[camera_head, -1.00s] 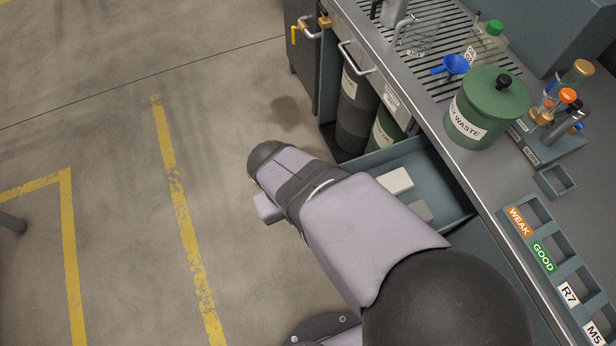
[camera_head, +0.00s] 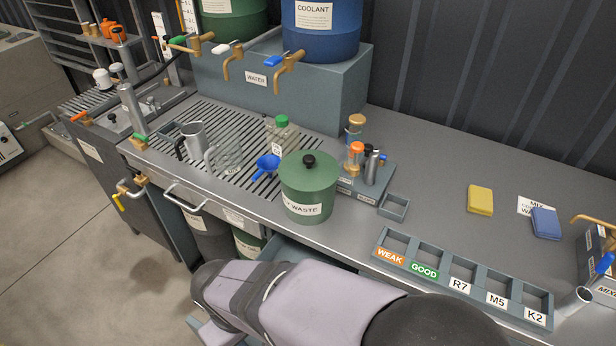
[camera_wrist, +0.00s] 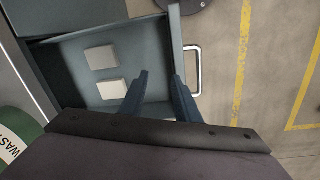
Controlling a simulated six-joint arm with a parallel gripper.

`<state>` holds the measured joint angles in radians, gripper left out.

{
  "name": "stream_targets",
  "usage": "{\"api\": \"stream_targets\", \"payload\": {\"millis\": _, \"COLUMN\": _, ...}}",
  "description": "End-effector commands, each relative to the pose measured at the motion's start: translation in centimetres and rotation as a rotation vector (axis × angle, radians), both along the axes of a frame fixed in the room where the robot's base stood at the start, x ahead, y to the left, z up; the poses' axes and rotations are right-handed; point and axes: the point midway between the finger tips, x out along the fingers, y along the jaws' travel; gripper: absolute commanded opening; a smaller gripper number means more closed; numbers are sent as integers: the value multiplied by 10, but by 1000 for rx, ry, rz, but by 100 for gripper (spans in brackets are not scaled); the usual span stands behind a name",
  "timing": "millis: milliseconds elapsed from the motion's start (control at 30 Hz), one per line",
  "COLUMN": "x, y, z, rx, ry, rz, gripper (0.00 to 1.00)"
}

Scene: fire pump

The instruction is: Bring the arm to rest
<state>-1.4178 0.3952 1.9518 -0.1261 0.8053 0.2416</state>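My gripper (camera_wrist: 160,76) shows in the wrist view with its two dark fingers apart and nothing between them. The fingers point toward an open drawer (camera_wrist: 150,50), near its front wall and silver handle (camera_wrist: 195,70). I cannot tell whether they touch it. Two pale blocks (camera_wrist: 100,58) (camera_wrist: 111,90) lie in the drawer. In the head view my arm reaches across the bottom, in front of the bench, and mostly hides the drawer. The fingertips are not clear there.
The bench (camera_head: 430,200) carries a green waste pot (camera_head: 308,190), a blue funnel (camera_head: 267,165), a bottle rack (camera_head: 365,180) and a labelled tray (camera_head: 460,285). Yellow (camera_head: 480,200) and blue (camera_head: 545,223) pads lie at right. Brass taps (camera_head: 288,72) stand behind. Open floor (camera_head: 60,240) lies left.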

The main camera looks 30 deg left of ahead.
Motion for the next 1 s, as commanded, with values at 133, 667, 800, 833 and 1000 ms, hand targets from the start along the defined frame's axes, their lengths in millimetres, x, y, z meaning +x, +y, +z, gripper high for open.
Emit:
{"api": "stream_targets", "payload": {"millis": 133, "x": 71, "y": -50, "z": 18, "rx": 3, "ry": 15, "rz": -204, "gripper": 29}}
{"api": "stream_targets", "payload": {"millis": 667, "x": 169, "y": -277, "z": 55, "rx": 41, "ry": 53, "rz": -897, "gripper": 29}}
{"api": "stream_targets", "payload": {"millis": 800, "x": 161, "y": -325, "z": 59, "rx": 54, "ry": 59, "rz": -1057, "gripper": 29}}
{"api": "stream_targets", "payload": {"millis": 833, "x": 158, "y": -333, "z": 60, "rx": 56, "ry": 59, "rz": -1086, "gripper": 29}}
{"api": "stream_targets", "payload": {"millis": 1000, "x": 146, "y": -365, "z": 62, "rx": 69, "ry": 61, "rz": -1206, "gripper": 29}}
